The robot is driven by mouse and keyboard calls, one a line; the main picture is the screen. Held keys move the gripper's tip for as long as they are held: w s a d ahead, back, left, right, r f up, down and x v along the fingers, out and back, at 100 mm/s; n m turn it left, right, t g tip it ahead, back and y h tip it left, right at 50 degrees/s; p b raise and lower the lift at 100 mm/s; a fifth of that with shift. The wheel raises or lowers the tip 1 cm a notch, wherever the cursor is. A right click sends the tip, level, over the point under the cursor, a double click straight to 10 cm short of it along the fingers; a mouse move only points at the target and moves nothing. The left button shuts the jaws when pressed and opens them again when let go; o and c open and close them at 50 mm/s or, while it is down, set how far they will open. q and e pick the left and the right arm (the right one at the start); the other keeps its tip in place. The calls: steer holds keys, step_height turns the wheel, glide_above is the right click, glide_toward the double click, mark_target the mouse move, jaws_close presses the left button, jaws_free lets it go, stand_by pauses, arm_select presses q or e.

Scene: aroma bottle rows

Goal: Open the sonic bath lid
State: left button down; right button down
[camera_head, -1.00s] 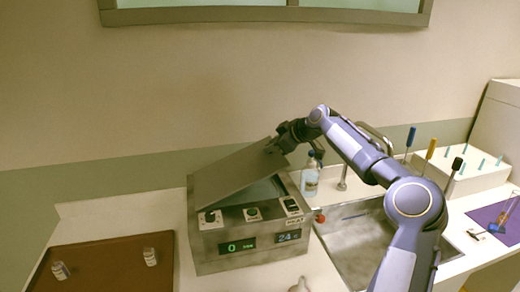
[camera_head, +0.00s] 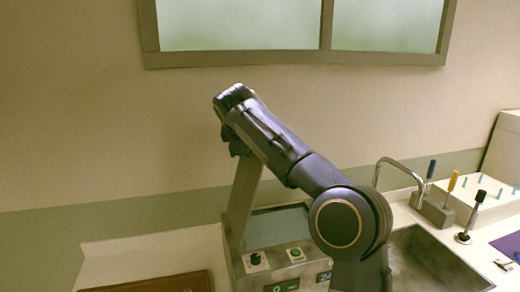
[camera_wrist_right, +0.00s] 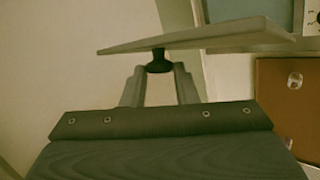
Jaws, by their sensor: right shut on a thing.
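The sonic bath (camera_head: 264,276) is a grey metal box with knobs and a lit display on the counter. Its lid (camera_head: 241,200) stands steeply raised on the left side of the bath, and the bluish inside (camera_head: 277,227) shows. In the right wrist view the lid (camera_wrist_right: 200,37) is a thin plate with a black knob (camera_wrist_right: 159,62) on it. My right gripper (camera_wrist_right: 160,76) is shut on this knob. In the head view my right arm reaches up to the lid's top edge, and its wrist mostly hides the fingers. My left gripper is not in view.
A sink (camera_head: 430,262) with a tap (camera_head: 402,165) lies right of the bath. Upright tools stand in a holder (camera_head: 433,211) behind it. A brown tray (camera_head: 165,283) is at the lower left; bottles stand on it in the right wrist view (camera_wrist_right: 295,80). A wall is behind.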

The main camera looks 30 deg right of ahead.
steer(key=w+a+n+h, duration=0.1)
steer(key=w+a+h, duration=0.1)
steer(key=a, duration=0.7)
steer(key=shift+w+f+h, duration=0.15)
steer(key=shift+w+h, duration=0.05)
steer(key=shift+h, duration=0.2)
steer(key=shift+a, duration=0.1)
steer(key=c, duration=1.2)
jaws_free()
steer(key=shift+f+n, duration=0.1)
steer(key=shift+n, duration=0.2)
steer(key=shift+v, duration=3.95)
steer(key=shift+w+a, duration=0.1)
steer(key=shift+a+v, duration=0.2)
steer(key=shift+v, duration=2)
steer(key=shift+a+v, duration=0.2)
steer(key=shift+v, duration=2.05)
steer(key=shift+w+f, duration=0.2)
